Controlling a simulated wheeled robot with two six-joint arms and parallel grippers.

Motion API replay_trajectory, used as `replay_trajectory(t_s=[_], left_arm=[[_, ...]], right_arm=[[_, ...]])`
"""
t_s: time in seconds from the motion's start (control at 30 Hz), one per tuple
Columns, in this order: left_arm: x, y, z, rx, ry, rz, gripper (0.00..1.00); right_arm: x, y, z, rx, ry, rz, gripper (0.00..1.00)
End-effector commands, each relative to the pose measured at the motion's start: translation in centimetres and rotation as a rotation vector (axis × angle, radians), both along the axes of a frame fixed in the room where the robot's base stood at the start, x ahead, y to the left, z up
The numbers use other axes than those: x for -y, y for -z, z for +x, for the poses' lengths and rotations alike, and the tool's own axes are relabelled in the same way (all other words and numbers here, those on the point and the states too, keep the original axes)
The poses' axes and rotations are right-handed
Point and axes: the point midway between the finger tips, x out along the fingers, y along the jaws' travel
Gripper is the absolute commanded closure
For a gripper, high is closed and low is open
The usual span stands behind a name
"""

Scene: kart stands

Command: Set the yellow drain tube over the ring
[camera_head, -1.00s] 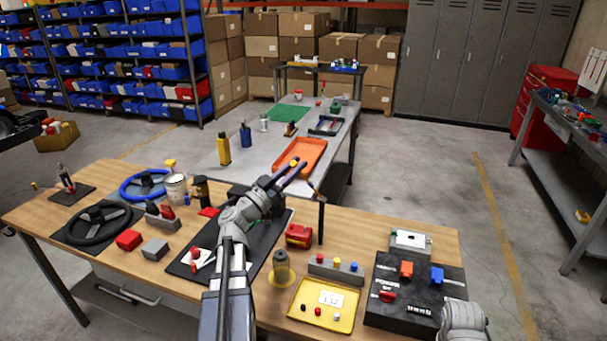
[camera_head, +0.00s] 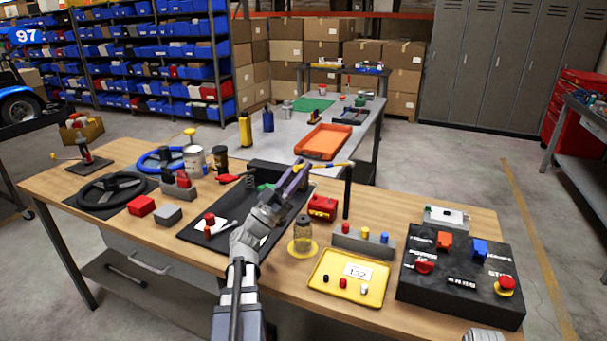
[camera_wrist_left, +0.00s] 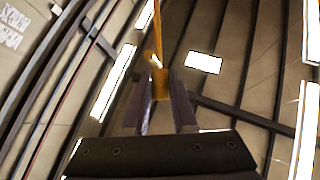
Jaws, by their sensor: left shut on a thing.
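My left gripper (camera_head: 294,183) is shut on the yellow drain tube (camera_head: 336,165), above the back edge of the wooden table. The tube points right from the fingertips in the head view. In the left wrist view the tube (camera_wrist_left: 161,84) is between the two fingers (camera_wrist_left: 160,103) and runs up out of the picture. A glass jar (camera_head: 303,232) stands on a yellow round base (camera_head: 292,250) in front of and below the gripper, apart from it. I cannot tell whether this base is the ring.
A black mat (camera_head: 222,243) lies under my left arm. A yellow tray (camera_head: 325,290), a grey block with coloured knobs (camera_head: 345,242), a red box (camera_head: 322,208) and a black control box (camera_head: 430,285) stand to the right. An orange tray (camera_head: 322,143) lies on the table behind.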

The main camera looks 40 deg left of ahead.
Motion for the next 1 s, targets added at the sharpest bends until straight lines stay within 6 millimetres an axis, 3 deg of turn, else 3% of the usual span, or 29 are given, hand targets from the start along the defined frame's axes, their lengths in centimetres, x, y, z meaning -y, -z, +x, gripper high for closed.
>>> replay_trajectory(t_s=[0.03,0.4,1.0], left_arm=[[0.1,1.2,-0.2,-0.001,0.001,0.001,1.0],[0.0,4.3,-0.6,-0.002,0.003,0.002,1.0],[0.0,5.1,-0.6,-0.003,0.003,0.001,1.0]], right_arm=[[0.0,1.2,0.0,0.0,0.0,0.0,0.5],[0.0,4.2,0.0,0.0,0.0,0.0,0.5],[0.0,5.0,0.0,0.0,0.0,0.0,0.5]])
